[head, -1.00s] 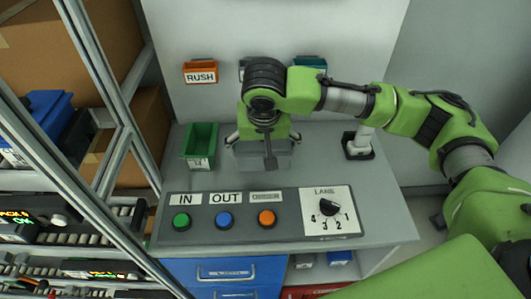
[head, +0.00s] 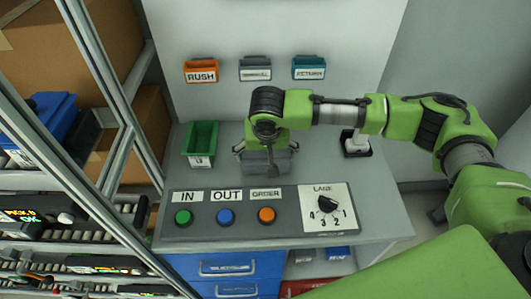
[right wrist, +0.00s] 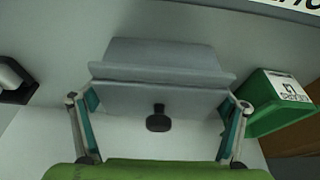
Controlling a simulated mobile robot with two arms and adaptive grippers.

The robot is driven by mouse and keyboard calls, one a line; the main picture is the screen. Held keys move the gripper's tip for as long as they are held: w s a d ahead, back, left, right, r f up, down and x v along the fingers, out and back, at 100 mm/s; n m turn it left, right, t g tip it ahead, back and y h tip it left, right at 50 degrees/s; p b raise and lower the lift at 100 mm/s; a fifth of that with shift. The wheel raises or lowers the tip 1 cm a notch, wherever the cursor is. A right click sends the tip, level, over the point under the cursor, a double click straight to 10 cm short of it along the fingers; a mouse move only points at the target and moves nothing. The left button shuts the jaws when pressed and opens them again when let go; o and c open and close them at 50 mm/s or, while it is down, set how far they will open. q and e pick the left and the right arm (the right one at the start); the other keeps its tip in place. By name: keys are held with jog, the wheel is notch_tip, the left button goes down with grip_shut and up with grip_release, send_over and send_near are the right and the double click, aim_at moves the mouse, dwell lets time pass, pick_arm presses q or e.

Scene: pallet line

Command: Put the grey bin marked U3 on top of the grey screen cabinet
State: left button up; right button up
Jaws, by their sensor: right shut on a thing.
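A grey bin (head: 268,166) is between the fingers of my right gripper (head: 266,150), over the grey worktop behind the button panel. The gripper is shut on it, one finger at each side. In the right wrist view the bin (right wrist: 160,62) fills the middle, between the fingertips (right wrist: 160,106). Its marking is not visible, so I cannot read U3. I cannot tell whether it touches the worktop. I cannot make out the grey screen cabinet for certain. My left gripper is not in view.
A green bin (head: 201,140) stands left of the grey bin. The button panel (head: 260,213) lies along the front of the worktop (head: 385,215). A small stand (head: 357,145) is at right. RUSH (head: 201,72) and other holders hang behind. A metal rack is at left.

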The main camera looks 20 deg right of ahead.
jog(key=o, duration=1.4)
jog(key=shift+f, duration=0.1)
jog(key=shift+o, duration=0.2)
jog(key=b+v, duration=0.1)
jog(key=v, duration=1.1)
jog(key=shift+s, duration=0.1)
